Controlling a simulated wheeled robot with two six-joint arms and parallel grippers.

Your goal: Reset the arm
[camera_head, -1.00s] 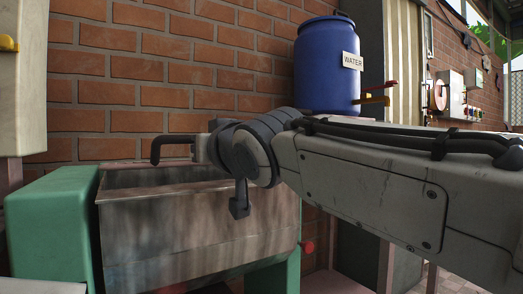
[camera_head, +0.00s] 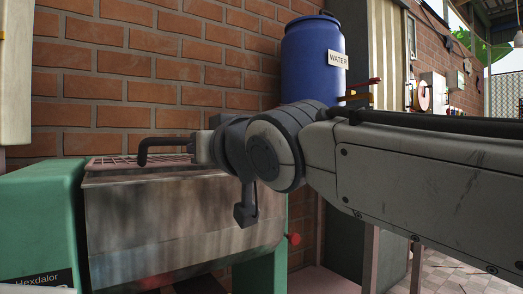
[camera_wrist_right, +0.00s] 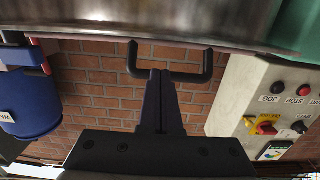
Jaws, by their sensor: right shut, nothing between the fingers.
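My right arm reaches in from the right in the head view, its wrist in front of the metal trough (camera_head: 185,225). My right gripper (camera_wrist_right: 160,76) is shut and empty in the right wrist view. A dark bent bar handle (camera_head: 142,158) stands over the trough's top at the left end of my wrist. The handle also shows in the right wrist view (camera_wrist_right: 208,66), behind the fingertips; I cannot tell whether they touch it. My fingers are hidden behind my wrist in the head view. My left gripper is out of view.
A blue barrel labelled WATER (camera_head: 312,62) stands behind my arm. A green housing (camera_head: 40,215) flanks the trough at left. A pale control box with buttons (camera_wrist_right: 235,95) shows in the right wrist view. A brick wall (camera_head: 160,60) closes off the back.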

